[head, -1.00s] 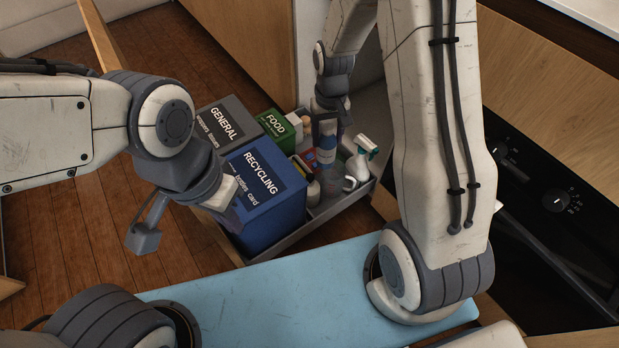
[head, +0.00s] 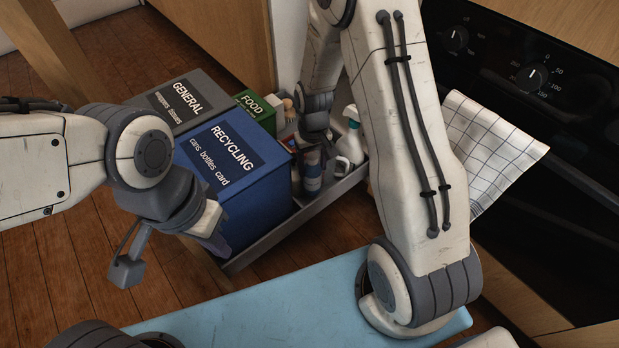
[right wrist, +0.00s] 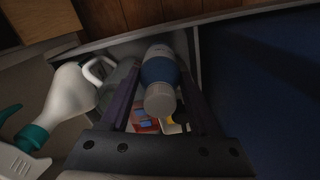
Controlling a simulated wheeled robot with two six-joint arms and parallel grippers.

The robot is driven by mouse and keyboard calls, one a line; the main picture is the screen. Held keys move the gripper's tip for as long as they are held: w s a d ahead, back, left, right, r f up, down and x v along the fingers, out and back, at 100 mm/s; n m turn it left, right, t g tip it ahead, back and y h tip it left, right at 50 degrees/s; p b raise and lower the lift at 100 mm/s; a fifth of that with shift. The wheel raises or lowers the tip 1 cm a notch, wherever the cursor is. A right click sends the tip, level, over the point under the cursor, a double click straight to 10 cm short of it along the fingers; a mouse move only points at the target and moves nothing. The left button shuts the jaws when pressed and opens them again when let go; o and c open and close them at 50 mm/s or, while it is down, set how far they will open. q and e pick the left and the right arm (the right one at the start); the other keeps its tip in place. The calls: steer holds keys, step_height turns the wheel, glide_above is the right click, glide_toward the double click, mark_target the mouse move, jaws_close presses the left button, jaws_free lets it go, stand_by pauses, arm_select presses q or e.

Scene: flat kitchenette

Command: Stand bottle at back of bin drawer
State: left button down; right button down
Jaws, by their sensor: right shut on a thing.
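My right gripper (head: 314,140) is shut on a bottle (head: 312,170) with a blue label. The bottle is roughly upright, in or just above the drawer's narrow compartment, between the blue recycling bin (head: 235,165) and the white spray bottle (head: 350,145). In the right wrist view the bottle (right wrist: 158,75) sits between both fingers, its pale cap toward me. I cannot tell whether its base touches the drawer floor. The bin drawer (head: 285,229) is pulled out. My left gripper (head: 214,238) hangs in front of the recycling bin; its finger gap is unclear.
A grey general bin (head: 185,100) and a green food bin (head: 258,108) stand in the drawer. Small colourful packs (right wrist: 147,125) lie by the bottle. A checked towel (head: 490,150) hangs at the oven (head: 560,130). Wooden floor is clear at lower left.

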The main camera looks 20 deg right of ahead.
mark_target(313, 157)
step_height(313, 157, down, 5)
steer(key=b, duration=0.3)
steer(key=shift+f, duration=0.15)
steer(key=shift+r, duration=0.2)
steer(key=shift+f, duration=0.2)
steer(key=shift+c, duration=0.6)
jaws_free()
step_height(313, 157, up, 12)
steer(key=p, duration=0.8)
steer(key=shift+r+p, duration=0.2)
steer(key=shift+p, duration=0.1)
